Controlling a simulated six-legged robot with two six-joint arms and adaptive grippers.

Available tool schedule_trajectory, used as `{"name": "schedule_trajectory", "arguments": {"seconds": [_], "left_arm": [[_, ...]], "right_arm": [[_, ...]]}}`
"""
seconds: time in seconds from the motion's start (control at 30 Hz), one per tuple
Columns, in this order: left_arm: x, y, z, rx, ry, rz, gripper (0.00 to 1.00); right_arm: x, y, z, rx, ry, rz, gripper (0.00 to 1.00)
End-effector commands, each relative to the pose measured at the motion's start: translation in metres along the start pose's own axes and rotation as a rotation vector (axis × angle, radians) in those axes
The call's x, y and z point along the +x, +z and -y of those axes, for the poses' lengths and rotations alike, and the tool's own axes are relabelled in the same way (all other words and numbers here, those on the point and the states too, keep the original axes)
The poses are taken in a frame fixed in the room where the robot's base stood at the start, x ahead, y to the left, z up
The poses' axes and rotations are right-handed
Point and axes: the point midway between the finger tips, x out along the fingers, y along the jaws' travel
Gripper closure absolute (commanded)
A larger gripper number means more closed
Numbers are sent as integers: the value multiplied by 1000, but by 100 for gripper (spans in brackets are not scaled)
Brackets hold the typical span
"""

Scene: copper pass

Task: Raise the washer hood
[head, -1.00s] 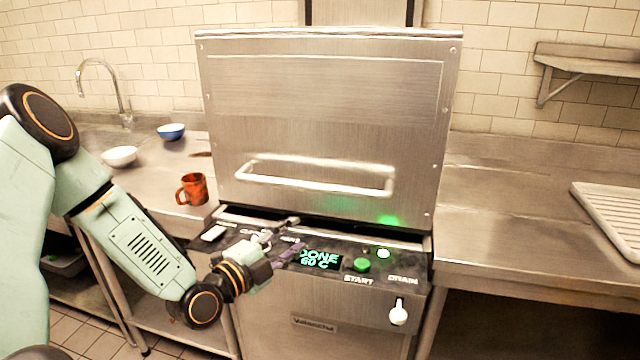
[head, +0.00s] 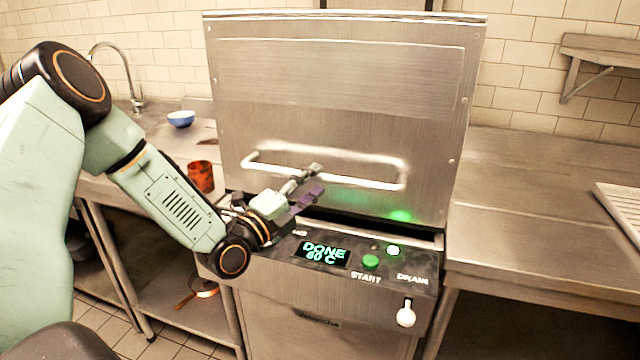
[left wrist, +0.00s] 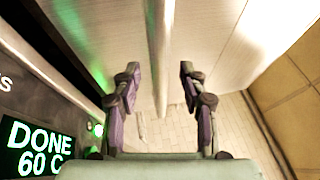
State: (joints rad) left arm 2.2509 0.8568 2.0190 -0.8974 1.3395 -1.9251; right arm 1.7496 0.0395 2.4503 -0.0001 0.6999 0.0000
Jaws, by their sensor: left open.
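The washer hood (head: 340,85) is a large brushed-steel box with a long bar handle (head: 365,184) across its lower front. Its lower edge sits just behind the control panel, with a dark gap between. My left gripper (head: 317,180) is open in front of the handle's middle. In the left wrist view, the handle bar (left wrist: 160,50) runs between the two spread fingers (left wrist: 158,75), without clear contact. The panel display (head: 322,252) reads DONE 60 C; it also shows in the left wrist view (left wrist: 38,148). My right gripper is out of view.
A green start button (head: 371,261) and a white drain lever (head: 406,314) are on the washer front. An orange mug (head: 201,176) and a blue bowl (head: 180,118) stand on the left counter. A ridged tray (head: 622,205) lies on the otherwise clear right counter.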

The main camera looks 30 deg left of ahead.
Motion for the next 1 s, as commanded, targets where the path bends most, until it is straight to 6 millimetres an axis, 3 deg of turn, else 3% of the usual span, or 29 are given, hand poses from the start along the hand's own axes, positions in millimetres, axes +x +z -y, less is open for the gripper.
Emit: {"name": "schedule_trajectory", "arguments": {"seconds": [0.23, 0.6, 1.0], "left_arm": [[23, -1, -1, 2, 1, -2, 57], [29, 0, 0, -1, 0, -1, 57], [28, 0, 0, -1, 0, 0, 91]], "right_arm": [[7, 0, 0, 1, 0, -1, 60], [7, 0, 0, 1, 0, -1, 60], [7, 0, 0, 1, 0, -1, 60]]}}
